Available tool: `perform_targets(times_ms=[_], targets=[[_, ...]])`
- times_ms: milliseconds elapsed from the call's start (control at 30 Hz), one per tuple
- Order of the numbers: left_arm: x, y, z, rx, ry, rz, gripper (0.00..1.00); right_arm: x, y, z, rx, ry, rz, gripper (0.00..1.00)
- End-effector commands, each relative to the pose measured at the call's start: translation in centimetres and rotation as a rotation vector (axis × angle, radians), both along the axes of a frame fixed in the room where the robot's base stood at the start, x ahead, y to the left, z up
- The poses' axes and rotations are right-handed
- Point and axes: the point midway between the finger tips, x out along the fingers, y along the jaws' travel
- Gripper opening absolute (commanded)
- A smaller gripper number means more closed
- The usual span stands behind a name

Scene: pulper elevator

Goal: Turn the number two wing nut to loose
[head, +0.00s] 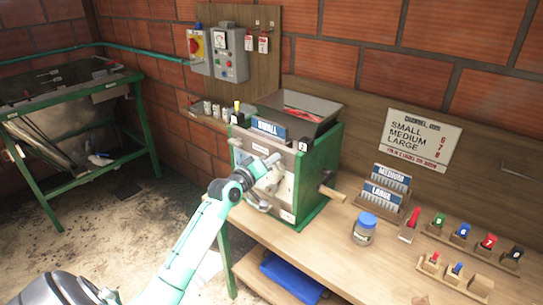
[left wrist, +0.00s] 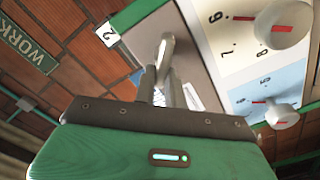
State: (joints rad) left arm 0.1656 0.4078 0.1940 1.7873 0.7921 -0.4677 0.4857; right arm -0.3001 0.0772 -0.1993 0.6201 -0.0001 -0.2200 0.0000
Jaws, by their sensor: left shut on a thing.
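The pulper (head: 318,185) is a green box with a dark hopper on top, standing on the wooden bench. A white tag reading 2 sits at its front upper right corner; this number two tag (left wrist: 108,33) also shows in the left wrist view. Beside it a grey metal wing nut (left wrist: 165,55) stands out from the metal front plate. My left gripper (head: 268,175) is at the pulper's front, its fingers (left wrist: 168,90) shut on this wing nut in the left wrist view. The fingers partly hide the nut. My right gripper is not in view.
White dial (left wrist: 270,22) and blue dial (left wrist: 275,112) with red pointers are close by the nut. A wooden handle (head: 333,194) sticks out at the pulper's right. A jar (head: 364,230), comb plates (head: 382,196) and several coloured tags stand on the bench. The bench front is clear.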

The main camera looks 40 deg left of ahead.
Motion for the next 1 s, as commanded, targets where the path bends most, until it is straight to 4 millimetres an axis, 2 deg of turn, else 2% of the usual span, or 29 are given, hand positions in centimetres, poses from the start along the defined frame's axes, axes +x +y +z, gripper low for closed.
perform_targets(times_ms=[33, 500, 800, 1000], targets=[[0.0, -0.4, -0.8, -0.05, 0.023, -0.008, 0.0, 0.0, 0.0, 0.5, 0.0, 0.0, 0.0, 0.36], [0.0, -0.2, -1.5, -0.474, 0.058, -0.008, 0.0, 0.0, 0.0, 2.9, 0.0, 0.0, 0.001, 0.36], [0.0, -0.3, -1.9, -0.652, 0.072, -0.008, 0.0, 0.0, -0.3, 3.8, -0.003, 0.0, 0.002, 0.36], [0.0, -0.2, -2.0, -0.711, 0.076, -0.008, 0.0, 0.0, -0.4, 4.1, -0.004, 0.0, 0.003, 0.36]])
